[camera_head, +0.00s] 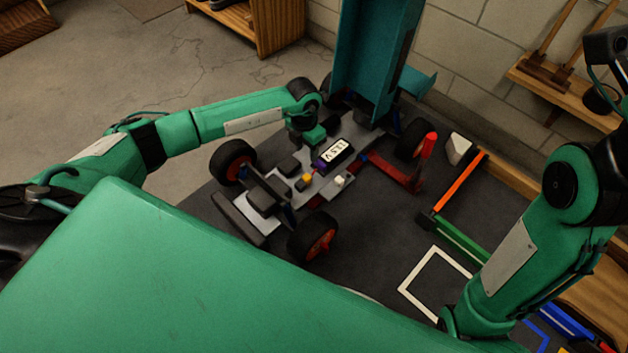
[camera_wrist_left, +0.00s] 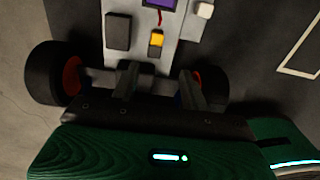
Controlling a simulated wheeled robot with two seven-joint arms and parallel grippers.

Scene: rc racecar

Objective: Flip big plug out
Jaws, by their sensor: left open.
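The toy race car's grey chassis (camera_head: 325,188) carries a black battery with a white voltage label (camera_head: 337,153). A small yellow connector (camera_head: 307,178), which looks like the plug, sits beside the battery's purple end (camera_head: 318,166). In the left wrist view the yellow connector (camera_wrist_left: 156,40) lies just below the purple piece (camera_wrist_left: 160,4), with a short red wire between them. My left gripper (camera_wrist_left: 160,85) is open and empty, its two fingers apart, pointing toward the connector without touching it. In the head view its hand is above the chassis, fingertips unclear. My right gripper is not visible.
Orange-hubbed wheels (camera_head: 313,235) flank the chassis, and a tall teal body shell (camera_head: 368,50) stands behind it. A red part (camera_head: 400,178) lies at its right side. Orange and green bars (camera_head: 461,238) and a white square outline (camera_head: 407,290) are on the dark mat further right.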

